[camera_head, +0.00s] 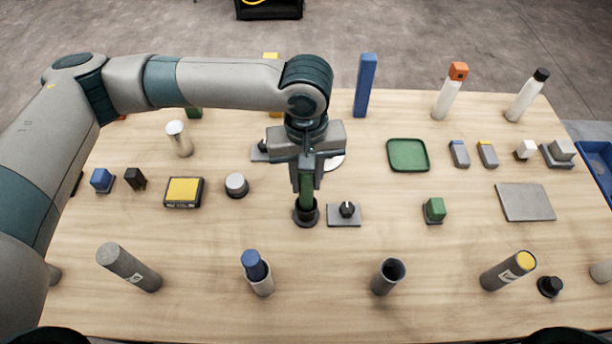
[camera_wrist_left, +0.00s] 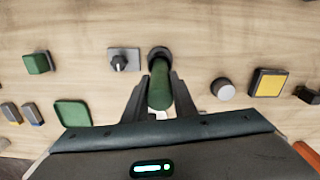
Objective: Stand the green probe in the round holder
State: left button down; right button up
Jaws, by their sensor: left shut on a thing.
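The green probe (camera_head: 306,190) is upright between the fingers of my left gripper (camera_head: 306,180), which is shut on it. The probe's lower end is at the dark round holder (camera_head: 306,215), and it appears to be inside the holder's opening. In the left wrist view the green probe (camera_wrist_left: 160,88) runs from between the fingers (camera_wrist_left: 160,100) toward the dark round holder (camera_wrist_left: 159,54). The exact depth of the probe in the holder is hidden. My right gripper is not in view.
A black knob on a grey plate (camera_head: 345,215) stands close to the right of the holder. A grey round knob (camera_head: 236,186) and a yellow-topped box (camera_head: 184,191) are to the left. Several cylinders, including an open dark tube (camera_head: 388,276), line the front. A green tray (camera_head: 408,155) lies farther right.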

pick_arm(q)
jog(key=c, duration=1.6)
grip_release()
jog(key=shift+f, duration=0.1)
jog(key=shift+c, duration=0.2)
jog(key=shift+o, duration=0.9)
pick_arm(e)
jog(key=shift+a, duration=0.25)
pick_arm(q)
notch_tip(320, 180, up, 11)
jog(key=b, duration=0.3)
jog(key=shift+r, duration=0.65)
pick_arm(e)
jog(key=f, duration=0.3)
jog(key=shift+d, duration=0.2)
